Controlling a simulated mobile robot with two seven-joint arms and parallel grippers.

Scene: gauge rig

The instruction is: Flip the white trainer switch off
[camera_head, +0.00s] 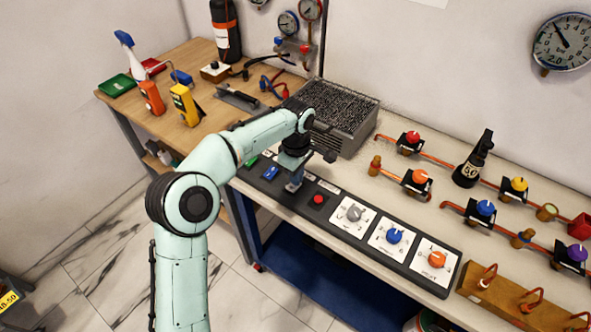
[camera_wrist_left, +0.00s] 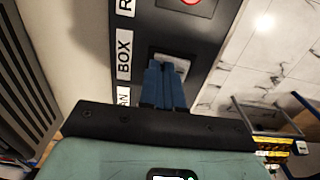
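The black control panel (camera_head: 336,217) runs along the front edge of the workbench. My left gripper (camera_head: 294,188) is over it, pointing down, between a blue switch (camera_head: 270,173) and a red button (camera_head: 318,200). In the left wrist view its blue fingers (camera_wrist_left: 164,82) are together, with no gap showing. Just past the fingertips is a pale grey-white switch part (camera_wrist_left: 173,62) on the panel, beside the label "BOX". The fingers cover part of it, so its position and any contact cannot be told. My right gripper is in neither view.
A green switch (camera_head: 251,161) is left of the blue one. Grey (camera_head: 354,213), blue (camera_head: 394,236) and orange (camera_head: 437,258) knobs continue rightward on the panel. A grey ribbed box (camera_head: 350,112) stands behind my gripper. Valves on copper pipes fill the right side of the bench.

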